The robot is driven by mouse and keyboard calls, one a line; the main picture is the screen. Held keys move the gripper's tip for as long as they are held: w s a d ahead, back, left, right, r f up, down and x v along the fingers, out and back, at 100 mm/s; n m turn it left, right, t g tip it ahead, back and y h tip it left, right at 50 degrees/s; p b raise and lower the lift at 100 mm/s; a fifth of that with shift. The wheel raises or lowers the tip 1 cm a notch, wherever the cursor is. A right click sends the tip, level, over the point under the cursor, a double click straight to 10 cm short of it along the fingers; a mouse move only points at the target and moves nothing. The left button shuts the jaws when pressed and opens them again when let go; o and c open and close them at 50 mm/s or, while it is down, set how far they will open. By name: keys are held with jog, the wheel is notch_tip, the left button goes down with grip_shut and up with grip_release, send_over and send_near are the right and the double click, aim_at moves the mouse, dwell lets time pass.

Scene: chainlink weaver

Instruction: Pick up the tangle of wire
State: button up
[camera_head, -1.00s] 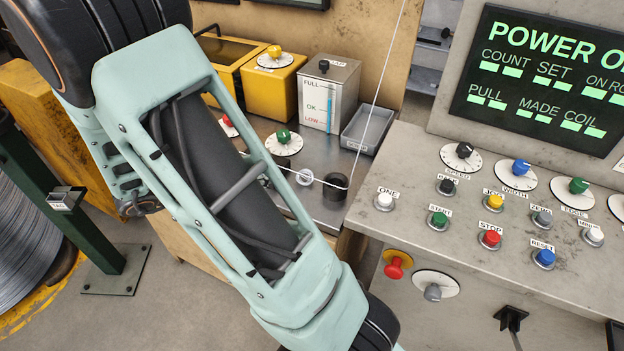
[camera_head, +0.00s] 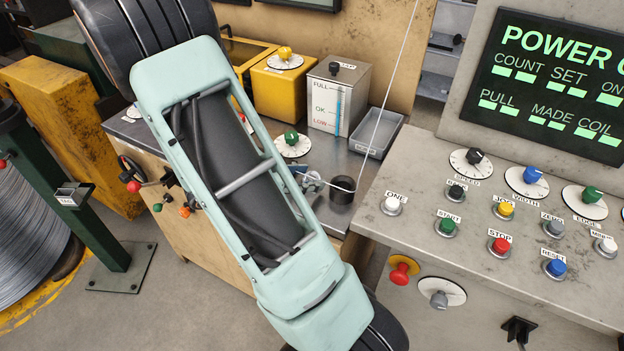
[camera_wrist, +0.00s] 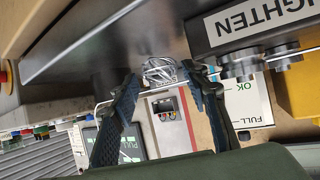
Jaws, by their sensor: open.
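The tangle of wire (camera_wrist: 158,71) is a small silvery bundle in the upper middle of the wrist view, beside a smooth metal surface. My gripper (camera_wrist: 160,83) is open, with one dark finger on each side of the view. The tangle lies between and just beyond the fingertips; I cannot tell whether they touch it. In the head view my arm hides the gripper, and I cannot make out the tangle for certain.
A control panel (camera_head: 470,215) with buttons and dials stands at the right. The bench behind my arm carries a grey level box (camera_head: 337,97), a grey tray (camera_head: 376,133) and a dark cup (camera_head: 342,188). A thin wire (camera_head: 388,85) runs up from there. A wire spool (camera_head: 30,235) stands left.

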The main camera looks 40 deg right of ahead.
jog(key=shift+d+f, duration=0.1)
jog(key=shift+d, duration=0.1)
jog(key=c, duration=0.8)
jog(key=shift+r, duration=0.2)
